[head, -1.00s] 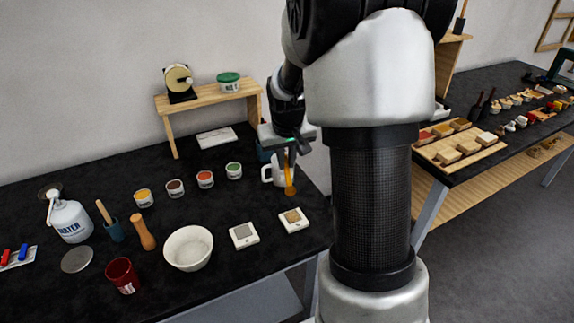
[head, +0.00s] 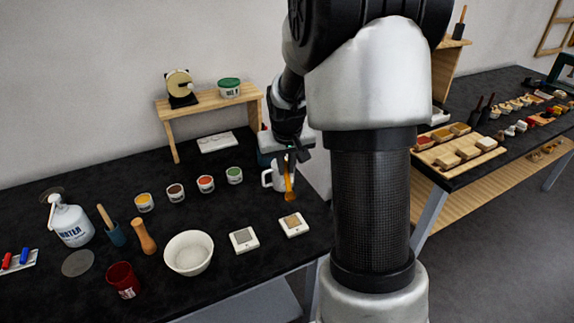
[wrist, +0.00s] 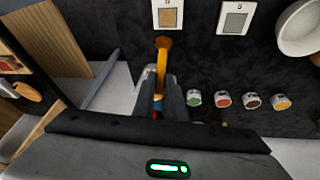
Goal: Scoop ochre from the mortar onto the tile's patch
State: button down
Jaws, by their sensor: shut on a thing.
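My gripper (head: 289,158) is shut on a small wooden-coloured scoop (head: 290,184), held with its orange-brown bowl end down; the scoop also shows in the wrist view (wrist: 163,46). The scoop is in front of a white mug, near the far edge of a white tile with a tan patch (head: 305,226), apart from it. That tile is also in the wrist view (wrist: 157,17). A second white tile with a grey patch (head: 236,249) lies to its left. The white mortar bowl (head: 188,253) stands left of both tiles. I cannot tell whether the scoop carries ochre.
A white mug (head: 268,178) stands beside the scoop. Several small paint pots, such as the green one (head: 234,175), stand in a row. A wooden pestle (head: 144,236), a red cup (head: 123,280) and a water bottle (head: 71,224) are at left. A wooden shelf (head: 213,98) stands behind.

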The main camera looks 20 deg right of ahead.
aim_at(287, 186)
jog(key=shift+s+d, duration=0.1)
notch_tip(287, 186, down, 8)
jog(key=b, duration=0.5)
jog(key=shift+r, duration=0.25)
jog(key=s, duration=0.3)
jog(key=shift+s+f, duration=0.15)
jog(key=w, duration=0.3)
jog(key=r+p, duration=0.2)
jog(key=r, duration=0.1)
jog(key=r+p, duration=0.1)
jog(key=r, duration=0.1)
jog(key=shift+w, duration=0.3)
jog(key=shift+s+r+p, duration=0.1)
jog(key=shift+r+p, duration=1)
jog(key=shift+r, duration=0.45)
jog(key=shift+f, duration=0.15)
